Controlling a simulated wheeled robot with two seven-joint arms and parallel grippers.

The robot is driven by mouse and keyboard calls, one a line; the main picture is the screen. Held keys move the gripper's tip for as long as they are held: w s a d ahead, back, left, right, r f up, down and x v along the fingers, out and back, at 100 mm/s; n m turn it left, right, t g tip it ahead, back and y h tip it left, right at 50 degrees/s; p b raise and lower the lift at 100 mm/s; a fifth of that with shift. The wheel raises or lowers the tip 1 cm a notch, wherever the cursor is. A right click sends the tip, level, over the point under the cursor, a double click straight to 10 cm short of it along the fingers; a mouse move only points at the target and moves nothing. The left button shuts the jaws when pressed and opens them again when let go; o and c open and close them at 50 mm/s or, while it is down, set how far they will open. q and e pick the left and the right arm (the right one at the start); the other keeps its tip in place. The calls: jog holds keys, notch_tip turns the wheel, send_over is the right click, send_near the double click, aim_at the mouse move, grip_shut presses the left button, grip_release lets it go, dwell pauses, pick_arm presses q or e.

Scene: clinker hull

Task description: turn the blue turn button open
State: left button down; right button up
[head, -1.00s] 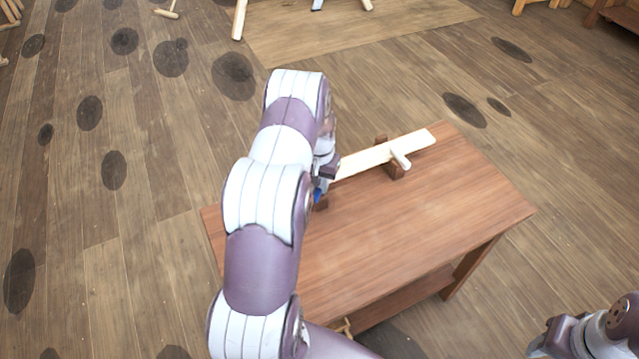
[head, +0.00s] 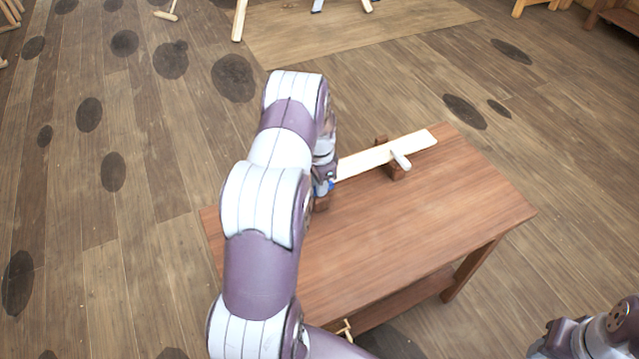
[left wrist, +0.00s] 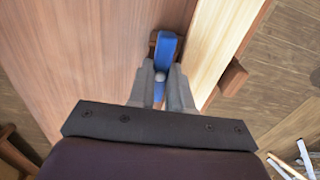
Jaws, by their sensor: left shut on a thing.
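The blue turn button (left wrist: 166,48) sits on a small brown block at the edge of the pale plank (left wrist: 222,45). In the left wrist view it points away from me, roughly along the plank's edge and beside it. A pale round pivot shows on it between my fingers. My left gripper (left wrist: 162,78) is shut on the button, one finger on each side. In the head view my left arm hides most of the button; a bit of blue (head: 331,184) shows beside my left gripper (head: 324,182). My right gripper (head: 543,346) is partly cut off at lower right.
The plank lies on a brown wooden table (head: 430,220). The table's front and right are clear. Trestle legs (head: 240,18) stand on the floor behind.

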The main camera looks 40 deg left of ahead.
pick_arm(q)
jog(key=shift+m, duration=0.3)
jog(key=c, duration=1)
grip_release()
jog(key=shift+c, duration=0.2)
notch_tip(320, 180, up, 13)
jog(key=b, duration=0.1)
jog(key=shift+f, duration=0.1)
